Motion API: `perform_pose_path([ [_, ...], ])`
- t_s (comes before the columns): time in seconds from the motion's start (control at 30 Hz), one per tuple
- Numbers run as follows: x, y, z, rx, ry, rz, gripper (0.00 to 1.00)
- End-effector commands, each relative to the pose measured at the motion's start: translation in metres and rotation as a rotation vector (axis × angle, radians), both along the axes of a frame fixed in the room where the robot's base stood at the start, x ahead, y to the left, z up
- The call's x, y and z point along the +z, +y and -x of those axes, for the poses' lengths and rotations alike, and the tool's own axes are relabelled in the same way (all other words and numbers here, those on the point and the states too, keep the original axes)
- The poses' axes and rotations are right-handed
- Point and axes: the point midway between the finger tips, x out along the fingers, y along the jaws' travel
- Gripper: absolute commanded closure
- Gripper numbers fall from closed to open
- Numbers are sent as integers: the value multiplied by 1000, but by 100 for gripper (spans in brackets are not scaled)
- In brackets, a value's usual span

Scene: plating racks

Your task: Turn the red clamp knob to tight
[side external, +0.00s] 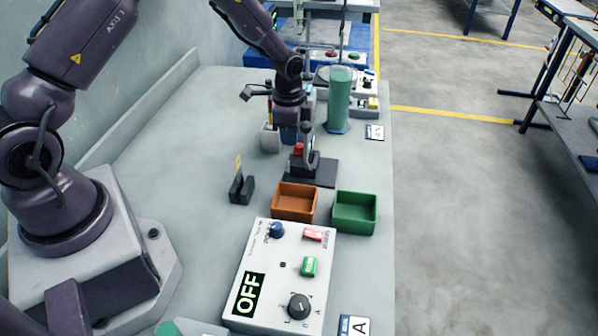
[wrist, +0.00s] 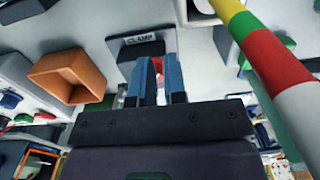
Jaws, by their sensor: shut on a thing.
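The red clamp knob (side external: 298,149) shows as a small patch of red beside my gripper (side external: 305,157), above a dark base plate (side external: 325,180). In the wrist view, the blue fingers of my gripper (wrist: 158,75) point at the dark fixture, and a bit of the red knob (wrist: 158,65) shows between them. The gripper is shut on the knob. The fingers hide most of the knob, so its turn angle cannot be told. The dark fixture plate (wrist: 125,48) carries a small white label.
An orange bin (side external: 294,215) and a green bin (side external: 355,227) stand in front of the fixture. A control box (side external: 262,262) reading OFF is nearer. A green cylinder (side external: 338,100) stands behind. A striped pole (wrist: 262,50) crosses the wrist view close by. The left tabletop is mostly clear.

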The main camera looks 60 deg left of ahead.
Motion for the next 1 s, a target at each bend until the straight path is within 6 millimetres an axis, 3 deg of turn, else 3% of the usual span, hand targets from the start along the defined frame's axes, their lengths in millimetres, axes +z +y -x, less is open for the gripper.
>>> perform_pose_path([
  [0.03, -12, -2, 5, 0, 13, 7, 100],
  [0.6, -13, 4, 12, -2, 22, 9, 100],
  [1.0, 32, 5, 10, -4, 18, 8, 100],
])
